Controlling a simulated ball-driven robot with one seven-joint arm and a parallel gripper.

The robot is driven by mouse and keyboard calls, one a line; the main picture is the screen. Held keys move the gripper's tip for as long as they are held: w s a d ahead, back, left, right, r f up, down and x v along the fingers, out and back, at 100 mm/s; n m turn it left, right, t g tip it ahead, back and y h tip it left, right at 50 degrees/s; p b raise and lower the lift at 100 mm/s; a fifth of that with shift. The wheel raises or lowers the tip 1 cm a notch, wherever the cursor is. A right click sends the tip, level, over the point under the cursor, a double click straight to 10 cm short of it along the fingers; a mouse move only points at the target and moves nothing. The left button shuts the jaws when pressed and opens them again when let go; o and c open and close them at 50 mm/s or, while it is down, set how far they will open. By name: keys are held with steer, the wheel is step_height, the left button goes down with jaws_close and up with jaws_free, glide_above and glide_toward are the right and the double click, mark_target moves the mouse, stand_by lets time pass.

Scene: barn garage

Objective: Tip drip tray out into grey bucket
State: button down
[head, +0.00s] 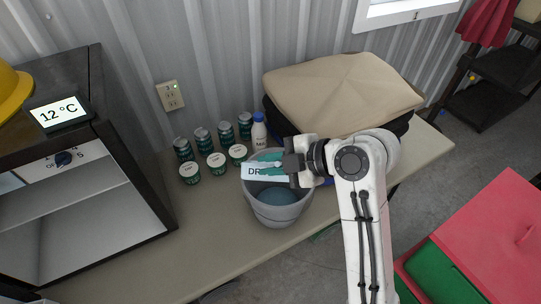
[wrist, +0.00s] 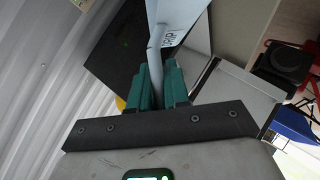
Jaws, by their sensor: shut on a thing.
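The drip tray (head: 250,173) is a pale, flat piece with dark lettering, of which "DR" is readable in the head view. My gripper (head: 273,169) is shut on it with teal fingers. The tray is above the grey bucket (head: 278,214), over the far side of its opening. In the wrist view the tray (wrist: 182,20) is clamped between the teal fingers (wrist: 160,82), tilted and seen partly edge-on. The bucket stands upright on the bench, its inside bluish and dark. The tray's inner face and any contents are hidden.
Several green cans (head: 216,162) and a white bottle with a blue cap (head: 259,131) stand just behind the bucket. A beige-topped bag (head: 345,92) is behind my arm. A dark cabinet (head: 80,170) is at left. The bench (head: 215,240) is clear left of the bucket.

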steer(key=s+f+n+t+y+b, duration=0.1)
steer(key=f+b, duration=0.5)
steer(key=b, duration=0.7)
steer(key=s+f+n+t+y+b, duration=0.1)
steer(key=s+f+n+t+b, duration=0.3)
steer(key=b, duration=0.9)
step_height(320, 180, down, 2)
steer(key=shift+s+f+n+t+b, duration=0.1)
steer(key=shift+s+n+t+b, duration=0.25)
steer(key=shift+s, duration=0.3)
steer(key=shift+d, duration=0.1)
